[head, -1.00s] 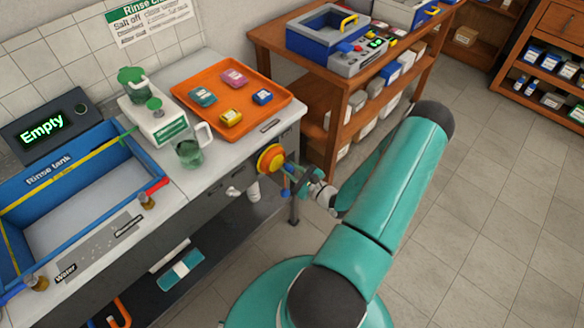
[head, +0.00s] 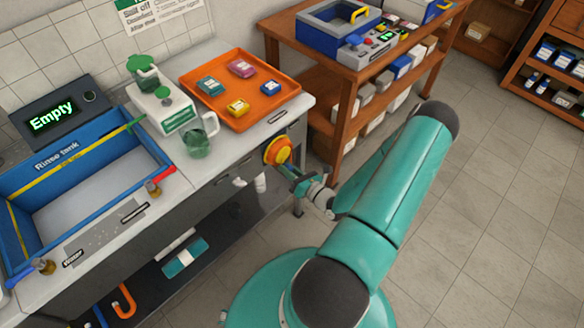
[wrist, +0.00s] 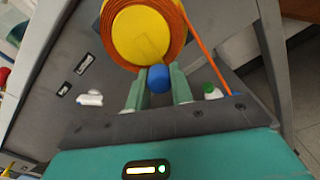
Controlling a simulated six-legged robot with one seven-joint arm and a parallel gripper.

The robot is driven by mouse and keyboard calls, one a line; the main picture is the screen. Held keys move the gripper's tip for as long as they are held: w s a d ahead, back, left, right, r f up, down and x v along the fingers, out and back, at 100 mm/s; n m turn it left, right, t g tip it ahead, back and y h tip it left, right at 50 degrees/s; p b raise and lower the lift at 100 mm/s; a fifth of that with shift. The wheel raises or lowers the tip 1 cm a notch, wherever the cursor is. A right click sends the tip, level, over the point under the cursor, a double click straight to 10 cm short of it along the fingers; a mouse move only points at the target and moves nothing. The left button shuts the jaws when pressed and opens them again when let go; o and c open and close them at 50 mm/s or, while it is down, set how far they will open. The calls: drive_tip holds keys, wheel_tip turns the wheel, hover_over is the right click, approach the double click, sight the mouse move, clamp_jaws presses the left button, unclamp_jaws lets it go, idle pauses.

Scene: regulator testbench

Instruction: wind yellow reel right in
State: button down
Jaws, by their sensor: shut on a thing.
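The yellow reel (head: 277,151) with an orange rim is mounted on the front of the grey bench, near its right end. In the wrist view the reel (wrist: 143,35) fills the top, with orange cord wound around its edge. A blue knob (wrist: 158,79) is at the reel's lower edge, between my green fingers. My gripper (head: 299,181) is below and right of the reel in the head view, shut on the blue knob. An orange cord (wrist: 198,45) runs from the reel's right side down to the right. The knob's far side is hidden.
An orange tray (head: 270,118) with several small boxes, a green-and-white dispenser and a jug (head: 197,143) stand on the bench. A blue rinse tank (head: 165,183) is at left. A wooden shelf table (head: 335,67) stands behind right. Open floor lies at right.

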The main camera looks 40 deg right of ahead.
sight(275, 166)
drive_tip(key=m, duration=0.2)
drive_tip(key=a+m, duration=0.2)
drive_tip(key=m, duration=0.1)
drive_tip(key=shift+s+r+m, duration=0.1)
drive_tip(key=shift+r+m, duration=0.2)
drive_tip(key=shift+r, duration=0.1)
drive_tip(key=shift+a+r+m, duration=0.15)
drive_tip(key=shift+r+m, duration=0.05)
drive_tip(key=shift+m, duration=0.55)
drive_tip(key=shift+a+r+m, duration=0.2)
drive_tip(key=shift+r+m, duration=0.05)
drive_tip(key=shift+m, duration=0.55)
drive_tip(key=shift+a+r+m, duration=0.15)
drive_tip(key=shift+r+m, duration=0.05)
drive_tip(key=shift+m, duration=0.55)
drive_tip(key=c, duration=1.2)
unclamp_jaws()
drive_tip(key=shift+c, duration=0.2)
drive_tip(key=s, duration=1.3)
drive_tip(key=shift+s+d, duration=0.2)
drive_tip(key=shift+s, duration=0.2)
